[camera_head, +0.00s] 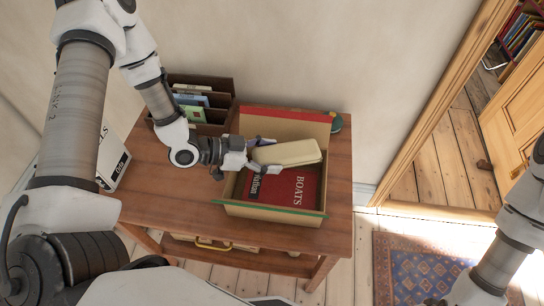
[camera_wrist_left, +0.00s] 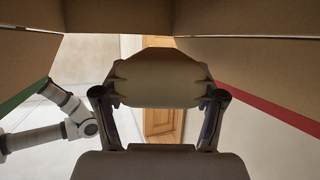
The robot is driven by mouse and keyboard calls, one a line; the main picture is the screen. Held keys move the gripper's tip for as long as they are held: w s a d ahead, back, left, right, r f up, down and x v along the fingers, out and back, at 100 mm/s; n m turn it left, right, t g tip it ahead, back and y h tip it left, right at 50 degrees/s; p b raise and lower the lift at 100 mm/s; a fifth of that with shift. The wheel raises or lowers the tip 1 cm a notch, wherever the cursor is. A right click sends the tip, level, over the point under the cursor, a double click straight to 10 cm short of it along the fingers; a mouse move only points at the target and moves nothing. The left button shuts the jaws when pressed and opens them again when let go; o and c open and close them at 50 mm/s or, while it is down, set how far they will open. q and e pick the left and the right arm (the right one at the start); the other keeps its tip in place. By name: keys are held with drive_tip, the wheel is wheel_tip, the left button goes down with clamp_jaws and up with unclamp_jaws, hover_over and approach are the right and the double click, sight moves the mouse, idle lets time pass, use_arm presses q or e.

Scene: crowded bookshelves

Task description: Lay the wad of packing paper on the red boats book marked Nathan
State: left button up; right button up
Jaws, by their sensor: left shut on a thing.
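The wad of packing paper (camera_head: 287,153) is a pale cream, rounded block. My left gripper (camera_head: 254,158) is shut on it and holds it over the open cardboard box. In the left wrist view the wad (camera_wrist_left: 160,78) sits between the two fingers of the left gripper (camera_wrist_left: 160,97). The red book (camera_head: 298,190) lies flat inside the box, with BOATS in white and a dark label whose name is partly covered by my gripper. The wad appears above the book's far part; I cannot tell whether they touch. My right arm shows at the right edge, its gripper out of sight.
The cardboard box (camera_head: 276,214) has raised walls around the book and stands on a wooden table (camera_head: 165,215). A dark divided holder (camera_head: 211,82) with several books stands behind left. A white box marked with letters (camera_head: 113,160) is at the left. The table's front right is clear.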

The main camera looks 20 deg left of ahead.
use_arm(q)
drive_tip(key=shift+s+a+f, duration=0.2)
drive_tip(key=shift+a, duration=0.1)
drive_tip(key=shift+d+f+b, duration=0.15)
drive_tip(key=shift+f+b, duration=0.2)
drive_tip(key=shift+f, duration=0.25)
drive_tip(key=o, duration=1)
drive_tip(key=shift+o, duration=0.2)
